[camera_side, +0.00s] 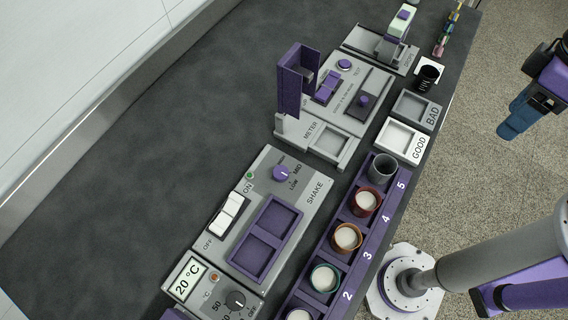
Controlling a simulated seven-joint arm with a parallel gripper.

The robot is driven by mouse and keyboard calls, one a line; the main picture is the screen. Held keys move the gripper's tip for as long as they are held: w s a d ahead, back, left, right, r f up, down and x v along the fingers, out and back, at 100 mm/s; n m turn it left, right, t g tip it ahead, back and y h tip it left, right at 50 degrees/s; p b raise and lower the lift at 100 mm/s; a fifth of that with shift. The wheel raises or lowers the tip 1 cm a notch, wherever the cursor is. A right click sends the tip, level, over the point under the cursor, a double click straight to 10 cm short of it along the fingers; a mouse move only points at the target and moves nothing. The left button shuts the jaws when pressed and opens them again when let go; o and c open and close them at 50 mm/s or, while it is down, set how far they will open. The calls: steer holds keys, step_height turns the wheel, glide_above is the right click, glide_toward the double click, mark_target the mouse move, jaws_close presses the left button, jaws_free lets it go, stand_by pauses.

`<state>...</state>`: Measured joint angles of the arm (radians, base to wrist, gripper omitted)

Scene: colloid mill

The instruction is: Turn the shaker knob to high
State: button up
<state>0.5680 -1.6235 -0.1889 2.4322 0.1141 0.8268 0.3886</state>
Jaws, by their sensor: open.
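The shaker knob (281,173) is a small round purple dial with a pale pointer mark. It is on the grey shaker panel (318,207), labelled SHAKE, near MID and LOW marks. A third mark by the knob is too small to read, and I cannot tell exactly where the pointer is set. My gripper (514,124), with blue fingers, is open at the upper right. It is over the floor beyond the table's right edge, far from the knob and touching nothing.
A white rocker switch (226,213) and a purple two-well holder (266,238) share the shaker panel. A purple cup rack (333,219) runs along the right. The meter's tall purple part (290,82) rises behind the knob. The dark tabletop (150,170) at left is clear.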

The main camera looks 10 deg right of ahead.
steer(key=w+a+f+m+y, duration=0.1)
steer(key=w+a+m, duration=0.2)
steer(key=a+m, duration=0.4)
steer(key=w+a+f+m+y, duration=0.1)
steer(key=w+a+m, duration=0.3)
steer(key=a, duration=0.5)
steer(key=m+y, duration=0.1)
steer(key=m, duration=1.3)
glide_toward(281, 171)
steer(key=x, duration=0.8)
steer(key=shift+s+f, duration=0.1)
steer(key=shift+f, duration=0.1)
steer(key=c, duration=1)
